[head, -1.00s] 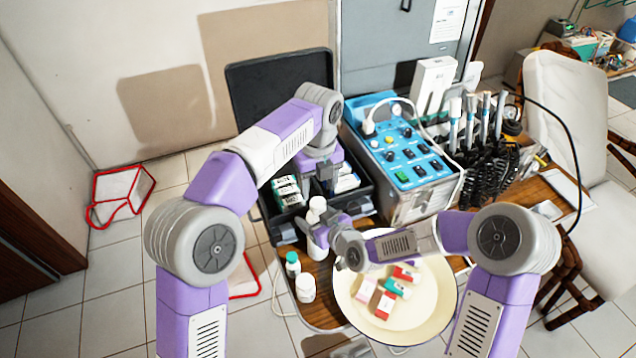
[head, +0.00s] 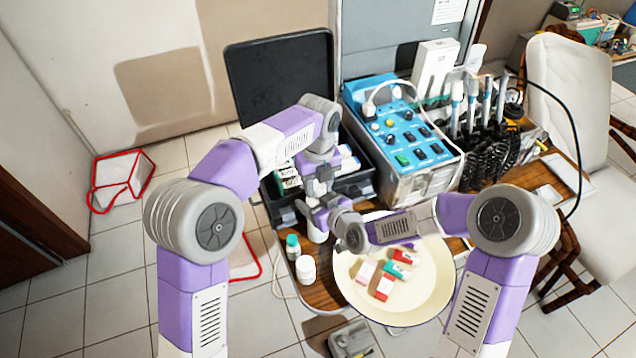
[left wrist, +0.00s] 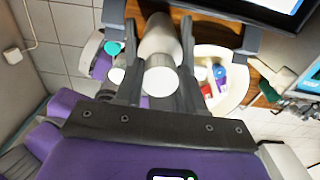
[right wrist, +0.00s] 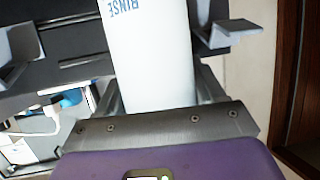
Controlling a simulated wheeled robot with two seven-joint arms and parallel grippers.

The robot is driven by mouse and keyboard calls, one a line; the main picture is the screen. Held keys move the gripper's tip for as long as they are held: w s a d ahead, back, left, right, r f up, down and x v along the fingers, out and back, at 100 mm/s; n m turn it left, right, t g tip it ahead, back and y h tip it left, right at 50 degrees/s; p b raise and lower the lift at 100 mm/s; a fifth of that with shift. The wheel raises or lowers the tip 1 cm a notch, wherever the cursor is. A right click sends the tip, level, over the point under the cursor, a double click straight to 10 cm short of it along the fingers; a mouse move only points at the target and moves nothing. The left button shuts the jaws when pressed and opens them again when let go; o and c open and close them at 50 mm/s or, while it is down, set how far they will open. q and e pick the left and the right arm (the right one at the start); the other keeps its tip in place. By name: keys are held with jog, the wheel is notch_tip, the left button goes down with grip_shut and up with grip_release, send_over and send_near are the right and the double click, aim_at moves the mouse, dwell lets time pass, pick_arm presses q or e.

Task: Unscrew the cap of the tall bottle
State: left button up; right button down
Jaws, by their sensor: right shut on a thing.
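The tall white bottle (right wrist: 150,50), with "RINSE" printed in blue, stands between the fingers of my right gripper (right wrist: 155,75), which is shut on it. In the head view its white body (head: 316,236) is partly hidden by my grippers. My left gripper (head: 318,190) is directly above it, pointing down. In the left wrist view the round white cap (left wrist: 161,80) lies between the two fingers of my left gripper (left wrist: 161,55), a finger close on each side. Whether those fingers press on the cap is not clear.
A white jar (head: 305,269) and a teal-capped bottle (head: 293,246) stand close by. A cream bowl (head: 425,306) with several small boxes is at the right. Behind are an open black case (head: 282,75) and a blue dental unit (head: 410,135).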

pick_arm(q)
jog(key=c, duration=0.4)
jog(key=shift+n, duration=1.7)
jog(key=o, duration=1.2)
jog(key=shift+r, duration=0.1)
